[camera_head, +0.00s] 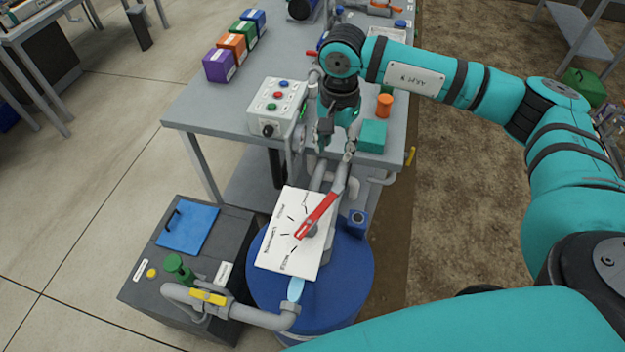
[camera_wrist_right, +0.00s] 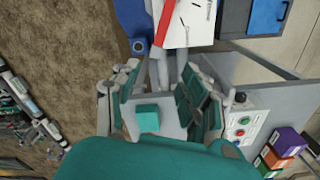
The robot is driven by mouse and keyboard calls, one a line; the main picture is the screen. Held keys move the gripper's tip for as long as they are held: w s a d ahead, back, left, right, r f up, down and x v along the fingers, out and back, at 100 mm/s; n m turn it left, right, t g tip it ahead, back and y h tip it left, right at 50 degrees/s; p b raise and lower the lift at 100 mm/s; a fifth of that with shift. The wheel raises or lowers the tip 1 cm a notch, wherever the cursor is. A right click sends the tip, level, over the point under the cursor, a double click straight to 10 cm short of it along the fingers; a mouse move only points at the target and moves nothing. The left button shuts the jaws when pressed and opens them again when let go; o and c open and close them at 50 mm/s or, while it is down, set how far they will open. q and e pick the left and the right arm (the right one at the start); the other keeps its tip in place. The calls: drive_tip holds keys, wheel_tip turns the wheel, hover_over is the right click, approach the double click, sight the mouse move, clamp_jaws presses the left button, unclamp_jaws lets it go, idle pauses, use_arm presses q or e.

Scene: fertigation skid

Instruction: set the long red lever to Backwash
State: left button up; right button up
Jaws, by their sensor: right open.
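The long red lever (camera_head: 317,215) sits over a white label plate (camera_head: 277,258) on top of the blue drum (camera_head: 358,268). It slants from lower left to upper right. The plate carries several printed position names, too small to read surely. In the right wrist view the red lever (camera_wrist_right: 162,22) shows at the top beside the plate (camera_wrist_right: 198,28). My right gripper (camera_head: 335,140) is open and empty, above the table edge and apart from the lever, up the picture from it. Its spread fingers (camera_wrist_right: 158,100) show in the wrist view. My left gripper is not in view.
A grey control box (camera_head: 277,107) with buttons, a teal block (camera_head: 372,135) and an orange cylinder (camera_head: 384,105) stand on the table near my right gripper. Grey pipes and a yellow-handled valve (camera_head: 208,297) lie around the drum. A dark tank (camera_head: 150,300) stands left.

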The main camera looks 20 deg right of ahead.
drive_tip(key=p, duration=0.2)
hover_over(331, 196)
wheel_tip(331, 196, down, 5)
wheel_tip(331, 196, down, 12)
drive_tip(key=shift+f+p, duration=0.1)
drive_tip(key=shift+p, duration=1.1)
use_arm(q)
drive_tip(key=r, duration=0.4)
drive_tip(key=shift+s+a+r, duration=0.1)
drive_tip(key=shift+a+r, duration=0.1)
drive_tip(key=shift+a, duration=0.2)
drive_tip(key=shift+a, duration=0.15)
use_arm(e)
clamp_jaws()
